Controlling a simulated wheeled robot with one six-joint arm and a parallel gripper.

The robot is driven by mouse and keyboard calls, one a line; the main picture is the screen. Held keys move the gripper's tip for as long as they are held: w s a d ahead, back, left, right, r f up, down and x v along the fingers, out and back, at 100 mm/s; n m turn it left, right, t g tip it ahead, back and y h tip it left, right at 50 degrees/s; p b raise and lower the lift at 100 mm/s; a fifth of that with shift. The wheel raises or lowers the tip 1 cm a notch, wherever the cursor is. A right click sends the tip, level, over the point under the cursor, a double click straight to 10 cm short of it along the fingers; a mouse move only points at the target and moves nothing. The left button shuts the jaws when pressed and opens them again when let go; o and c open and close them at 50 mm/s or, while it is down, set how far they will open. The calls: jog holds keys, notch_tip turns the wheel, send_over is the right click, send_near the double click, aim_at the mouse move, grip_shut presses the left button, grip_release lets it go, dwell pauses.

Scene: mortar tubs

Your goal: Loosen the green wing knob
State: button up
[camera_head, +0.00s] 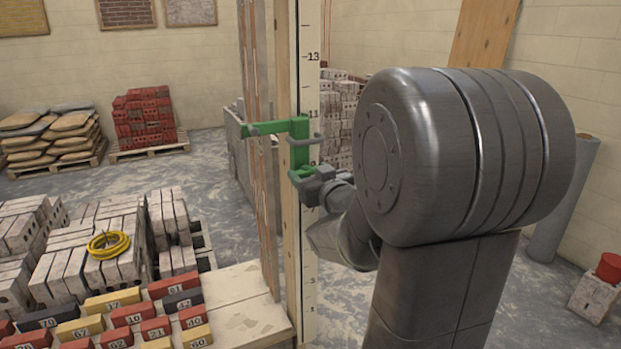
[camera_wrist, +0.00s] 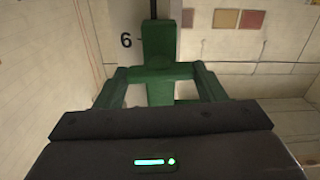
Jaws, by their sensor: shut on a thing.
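The green wing knob (camera_wrist: 160,71) shows in the wrist view as a crosswise bar in front of a green clamp body (camera_wrist: 157,38). In the head view, the green clamp (camera_head: 299,130) sits on a numbered upright staff (camera_head: 313,90), and a green arm reaches out to the left. My gripper (camera_head: 303,180) meets the clamp's lower part from the right. The knob is small there and partly hidden by my gripper.
A pale wooden post (camera_head: 291,230) stands beside the staff. Numbered coloured bricks (camera_head: 125,315) lie on boards at the lower left, near stacked grey blocks (camera_head: 75,255) with a yellow coil (camera_head: 108,245).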

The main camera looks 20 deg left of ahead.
jog(key=n+b, duration=0.2)
jog(key=b, duration=0.1)
jog(key=n+b, duration=0.2)
jog(key=shift+f+b, duration=0.3)
jog(key=shift+b, duration=0.1)
jog(key=n+b, duration=0.4)
jog(key=shift+n, duration=0.3)
jog(key=n+b, duration=0.3)
jog(key=n, duration=0.1)
jog(key=shift+r+n+b, duration=0.1)
jog(key=shift+n+b, duration=0.2)
jog(key=shift+b, duration=0.05)
jog(key=shift+n+b, duration=1.05)
jog(key=shift+n, duration=0.85)
jog(key=shift+a+r+n, duration=0.1)
jog(key=shift+r+n, duration=0.05)
jog(key=shift+n, duration=0.15)
jog(key=o, duration=1)
